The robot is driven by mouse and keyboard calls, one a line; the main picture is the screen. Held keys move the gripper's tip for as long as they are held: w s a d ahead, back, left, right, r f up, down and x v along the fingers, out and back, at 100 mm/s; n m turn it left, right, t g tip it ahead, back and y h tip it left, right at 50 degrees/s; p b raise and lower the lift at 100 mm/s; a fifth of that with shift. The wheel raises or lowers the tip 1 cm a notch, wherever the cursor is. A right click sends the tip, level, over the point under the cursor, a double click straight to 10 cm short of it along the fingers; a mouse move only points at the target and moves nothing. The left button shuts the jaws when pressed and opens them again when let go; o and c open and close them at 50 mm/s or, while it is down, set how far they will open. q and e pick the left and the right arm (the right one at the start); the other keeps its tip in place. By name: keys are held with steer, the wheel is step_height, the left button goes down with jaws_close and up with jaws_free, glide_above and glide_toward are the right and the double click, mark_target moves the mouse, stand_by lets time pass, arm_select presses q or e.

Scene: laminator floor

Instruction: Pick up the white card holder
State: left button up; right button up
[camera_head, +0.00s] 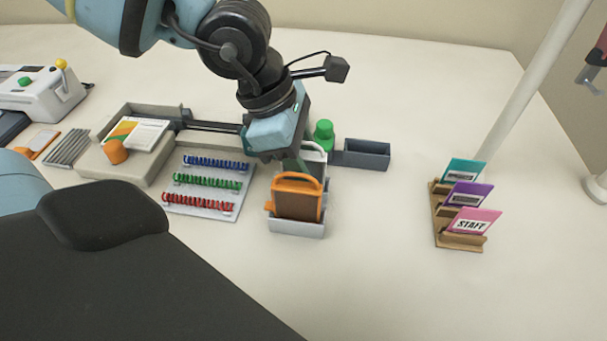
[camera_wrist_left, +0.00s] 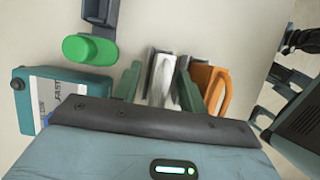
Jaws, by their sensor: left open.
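The white card holder (camera_head: 317,153) stands upright behind the orange card holder (camera_head: 297,197) in a grey rack (camera_head: 298,228). My left gripper (camera_head: 303,160) comes down from above at the white holder, hiding part of it. In the left wrist view the white holder (camera_wrist_left: 162,78) shows between the green fingers of my left gripper (camera_wrist_left: 160,86), which are open. I cannot tell whether they touch it. The orange holder (camera_wrist_left: 208,85) is beside the right finger. My right gripper is not in view.
A green-capped bottle (camera_head: 323,133) and a dark grey bin (camera_head: 367,154) stand behind the rack. A board of coloured combs (camera_head: 210,207) lies to its left. A wooden stand (camera_head: 440,225) with badge cards is at the right. Table between rack and stand is clear.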

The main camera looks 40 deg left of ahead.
arm_select(q)
steer(key=shift+w+d+f, duration=0.1)
steer(key=shift+d+f, duration=0.1)
steer(key=shift+f, duration=0.35)
jaws_close()
steer(key=shift+r, duration=0.1)
step_height(320, 180, up, 18)
steer(key=p, duration=0.1)
stand_by(0.4)
